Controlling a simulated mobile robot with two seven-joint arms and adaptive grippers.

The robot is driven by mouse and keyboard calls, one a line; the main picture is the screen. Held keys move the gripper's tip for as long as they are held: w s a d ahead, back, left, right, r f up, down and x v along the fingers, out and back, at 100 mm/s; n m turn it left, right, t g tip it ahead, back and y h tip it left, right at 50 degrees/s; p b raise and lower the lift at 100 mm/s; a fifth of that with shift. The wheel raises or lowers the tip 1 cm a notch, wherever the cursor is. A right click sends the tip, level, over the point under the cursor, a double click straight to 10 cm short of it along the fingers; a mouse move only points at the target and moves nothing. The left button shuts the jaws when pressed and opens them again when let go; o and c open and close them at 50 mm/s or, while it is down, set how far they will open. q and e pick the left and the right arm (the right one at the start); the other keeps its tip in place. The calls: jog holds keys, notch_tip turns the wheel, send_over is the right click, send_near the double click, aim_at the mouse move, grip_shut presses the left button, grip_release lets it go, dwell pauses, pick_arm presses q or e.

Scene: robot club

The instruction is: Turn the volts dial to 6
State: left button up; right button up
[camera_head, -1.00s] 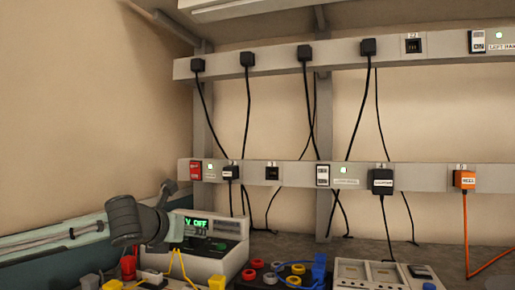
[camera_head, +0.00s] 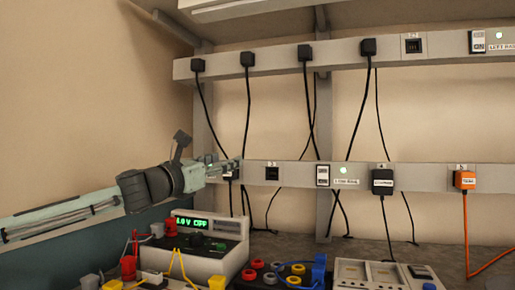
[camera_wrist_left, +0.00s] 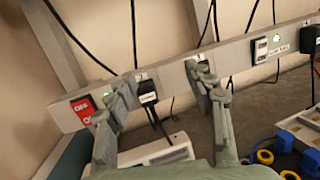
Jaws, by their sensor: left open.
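The power supply (camera_head: 233,227) is a pale box with a dark front on the bench at lower left in the head view. Its green display (camera_head: 194,224) seems to read 1.0V OFF. A dark round dial (camera_head: 197,239) sits below the display; its markings are too small to read. My left gripper (camera_head: 236,166) is raised above and behind the supply, in front of the lower socket rail. In the left wrist view its fingers (camera_wrist_left: 160,72) are apart with nothing held, with a black plug (camera_wrist_left: 147,91) seen between them. My right gripper is not in view.
The lower socket rail (camera_head: 300,175) crosses behind the bench with plugs and hanging cables. A red switch (camera_wrist_left: 82,109) is on it at left. Red and yellow leads (camera_head: 183,267), coloured terminals (camera_head: 271,277) and a meter box (camera_head: 370,273) crowd the bench front.

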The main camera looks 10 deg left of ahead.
pick_arm(q)
jog(key=s+d+r+m+g+h, duration=0.2)
jog(key=d+m+g+h, duration=0.5)
jog(key=m, duration=0.6)
jog(key=shift+s+d+r+h, duration=0.3)
jog(key=shift+d+r+h, duration=0.4)
jog(key=shift+d+h, duration=0.55)
